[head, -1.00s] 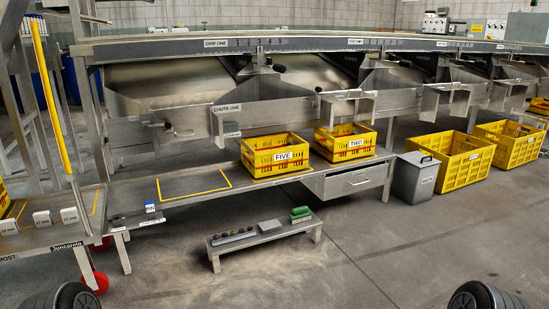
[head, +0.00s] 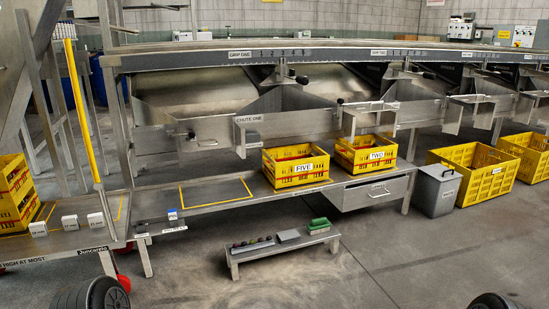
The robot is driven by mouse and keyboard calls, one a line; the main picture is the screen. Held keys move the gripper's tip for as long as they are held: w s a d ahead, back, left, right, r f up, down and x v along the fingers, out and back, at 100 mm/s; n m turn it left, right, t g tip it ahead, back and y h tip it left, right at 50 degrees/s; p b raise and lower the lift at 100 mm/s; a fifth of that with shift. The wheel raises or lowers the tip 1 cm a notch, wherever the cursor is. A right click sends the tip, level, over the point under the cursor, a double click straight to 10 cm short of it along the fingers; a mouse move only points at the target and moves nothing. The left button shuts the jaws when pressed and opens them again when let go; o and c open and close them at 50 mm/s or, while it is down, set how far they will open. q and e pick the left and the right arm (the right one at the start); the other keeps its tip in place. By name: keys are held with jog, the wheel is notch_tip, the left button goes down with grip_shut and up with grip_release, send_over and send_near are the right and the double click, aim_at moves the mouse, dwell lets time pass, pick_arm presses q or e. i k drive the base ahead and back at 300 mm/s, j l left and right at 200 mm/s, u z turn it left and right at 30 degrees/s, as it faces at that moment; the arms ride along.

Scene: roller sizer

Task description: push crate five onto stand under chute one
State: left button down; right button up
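Crate five (head: 296,180) is a yellow slatted crate with a white FIVE label. It sits upright on the long low metal stand (head: 150,203), to the right of a yellow taped outline (head: 217,204) that is empty. Chute one (head: 195,142), with a CHUTE ONE label at its right end, hangs above and behind the stand. The outline lies in front of and below it. Crate two (head: 365,165) stands right of crate five with a small gap. Neither gripper is in view.
A drawer unit (head: 366,195) adjoins the stand's right end. A low bench (head: 262,255) with small items is on the floor in front. A stack of yellow crates (head: 14,205) and white blocks (head: 70,222) are at left. A grey bin (head: 436,192) and larger crates (head: 476,172) are at right.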

aim_at(311, 169)
jog(key=i+l+z, duration=0.1)
jog(key=i+l, duration=0.2)
jog(key=i, duration=0.3)
jog(key=i+l, duration=0.25)
jog(key=i, duration=0.35)
jog(key=i+l+z, duration=0.15)
jog(key=i+l, duration=0.15)
jog(key=i, duration=0.3)
jog(key=i+l+z, duration=0.1)
jog(key=i, duration=0.55)
jog(key=i+l+z, duration=0.1)
jog(key=i, duration=0.5)
jog(key=l, duration=0.1)
